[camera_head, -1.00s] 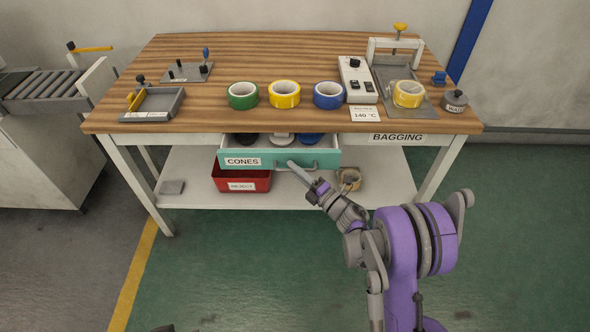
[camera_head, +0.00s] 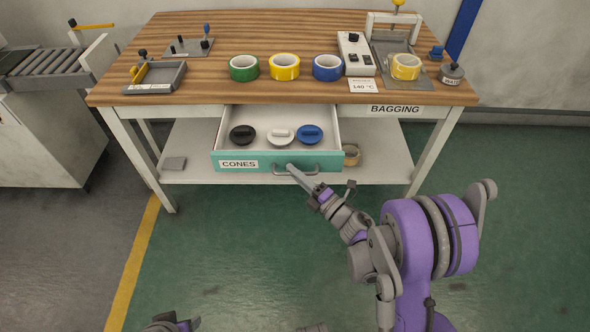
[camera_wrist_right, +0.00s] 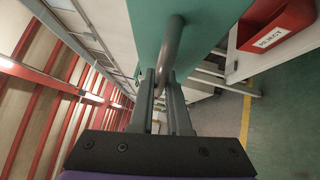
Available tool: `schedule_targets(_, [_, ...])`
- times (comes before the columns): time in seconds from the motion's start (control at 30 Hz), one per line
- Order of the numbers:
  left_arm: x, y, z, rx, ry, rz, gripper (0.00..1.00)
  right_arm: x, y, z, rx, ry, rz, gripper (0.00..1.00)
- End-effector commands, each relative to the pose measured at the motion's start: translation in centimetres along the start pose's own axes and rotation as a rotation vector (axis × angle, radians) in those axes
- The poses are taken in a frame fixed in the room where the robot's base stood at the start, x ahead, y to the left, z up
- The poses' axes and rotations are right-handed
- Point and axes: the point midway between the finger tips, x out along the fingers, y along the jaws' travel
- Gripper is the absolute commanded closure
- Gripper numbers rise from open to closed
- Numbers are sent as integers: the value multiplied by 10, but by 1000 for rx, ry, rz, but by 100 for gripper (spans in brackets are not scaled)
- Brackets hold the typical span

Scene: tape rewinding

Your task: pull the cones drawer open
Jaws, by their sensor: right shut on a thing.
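The cones drawer (camera_head: 205,161) has a teal front with a CONES label and a grey bar handle (camera_head: 281,171). It is pulled out from under the table, and its white inside shows. A black, a white and a blue cone piece (camera_head: 310,133) sit in it. My right gripper (camera_head: 293,170) is at the handle, right of the label. In the right wrist view its fingers (camera_wrist_right: 163,90) are shut on the handle bar (camera_wrist_right: 172,45), close to the teal front.
The wooden table (camera_head: 220,88) carries green, yellow and blue tape rolls (camera_head: 327,68). A tan roll (camera_head: 351,155) lies on the shelf right of the drawer. The red REJECT bin (camera_wrist_right: 275,27) shows in the right wrist view. The green floor in front is open.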

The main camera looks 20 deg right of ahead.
Motion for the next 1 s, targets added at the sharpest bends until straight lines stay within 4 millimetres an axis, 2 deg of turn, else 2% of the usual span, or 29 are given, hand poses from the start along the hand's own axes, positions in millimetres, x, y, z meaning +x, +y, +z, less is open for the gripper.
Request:
schedule_targets(0.23, [0, 0, 0, 0, 0, 0, 50, 0, 0, 0, 0, -1, 0, 100])
schedule_targets(0.27, [0, 0, 0, 0, 0, 0, 50, 0, 0, 0, 0, -1, 0, 83])
schedule_targets(0.4, [0, 0, 0, 0, 0, 0, 50, 0, 0, 0, 0, -1, 0, 58])
schedule_targets(0.43, [0, 0, 0, 0, 0, 0, 50, 0, 0, 0, 0, -1, 0, 55])
schedule_targets(0.77, [0, 0, 0, 0, 0, 0, 50, -3, 0, 0, 0, -1, 0, 55])
schedule_targets(0.87, [-1, 0, 0, 0, 0, 0, 50, -14, 0, 1, -1, -1, -1, 55])
schedule_targets(1.0, [-2, 0, 0, 0, 0, 0, 50, -41, 0, 2, -2, -4, -1, 55])
